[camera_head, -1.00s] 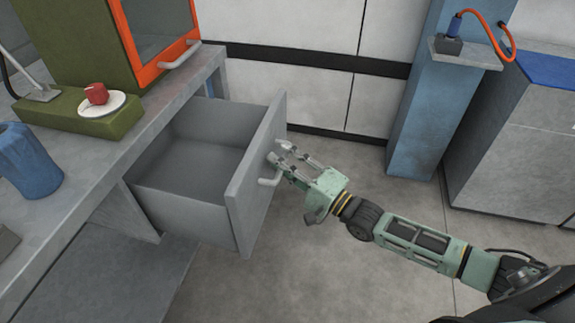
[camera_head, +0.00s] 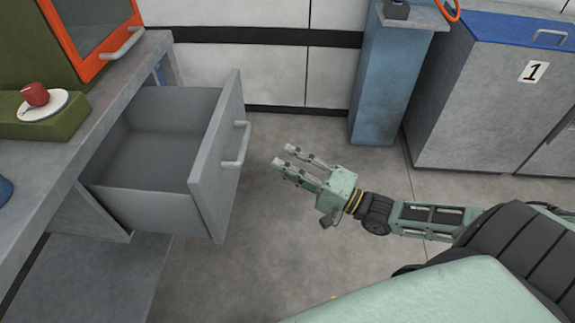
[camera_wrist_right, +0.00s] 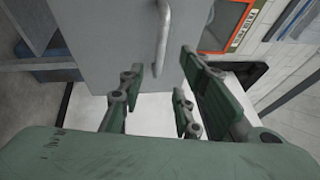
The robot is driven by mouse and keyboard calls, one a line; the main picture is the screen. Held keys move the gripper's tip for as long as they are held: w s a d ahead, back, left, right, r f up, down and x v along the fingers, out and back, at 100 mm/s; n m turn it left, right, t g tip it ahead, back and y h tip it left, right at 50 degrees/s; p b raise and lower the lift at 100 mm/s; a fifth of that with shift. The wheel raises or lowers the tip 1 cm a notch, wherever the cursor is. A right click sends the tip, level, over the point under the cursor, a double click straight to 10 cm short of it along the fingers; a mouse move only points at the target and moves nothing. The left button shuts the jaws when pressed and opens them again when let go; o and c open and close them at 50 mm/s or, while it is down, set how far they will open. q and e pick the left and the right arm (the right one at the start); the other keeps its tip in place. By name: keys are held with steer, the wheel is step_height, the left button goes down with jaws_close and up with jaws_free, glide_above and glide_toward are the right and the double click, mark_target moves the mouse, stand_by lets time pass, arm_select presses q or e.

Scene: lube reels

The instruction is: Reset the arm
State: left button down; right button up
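My right gripper (camera_head: 283,158) is open and empty, to the right of the open drawer and apart from its handle. Its spread fingers also show in the right wrist view (camera_wrist_right: 160,95). The grey drawer (camera_head: 207,165) is pulled out from under the counter and looks empty inside. Its light handle (camera_head: 236,146) is on the drawer front, and it also shows in the right wrist view (camera_wrist_right: 162,38). My left gripper is not in view.
The counter (camera_head: 105,95) on the left bears a green block with a white plate (camera_head: 50,107) and a red item (camera_head: 36,94). A blue pillar (camera_head: 383,95) and a grey cabinet (camera_head: 470,110) stand at the back right. Floor between is clear.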

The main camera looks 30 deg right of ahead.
stand_by(0.3)
